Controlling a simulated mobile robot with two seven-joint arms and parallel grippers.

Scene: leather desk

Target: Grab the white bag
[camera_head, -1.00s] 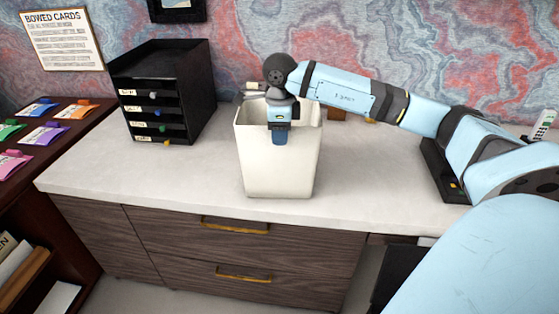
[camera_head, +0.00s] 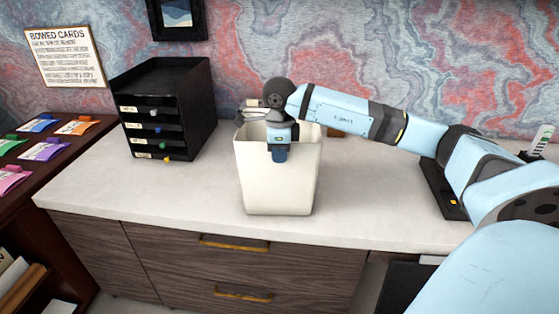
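The white bag (camera_head: 276,187), tall and open-topped, stands upright on the pale countertop near its front edge. My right gripper (camera_head: 279,153) points down at the bag's front rim. Its blue tip overlaps the upper front wall, near the middle. The far side of the gripper is hidden, so I cannot tell whether its fingers are closed on the rim. The inside of the bag is mostly hidden. My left gripper is not in view.
A black drawer organizer (camera_head: 164,105) stands to the left of the bag. A dark shelf with coloured packets (camera_head: 45,150) is at the far left. A small black device (camera_head: 445,190) lies to the right under my arm. The countertop (camera_head: 365,200) right of the bag is clear.

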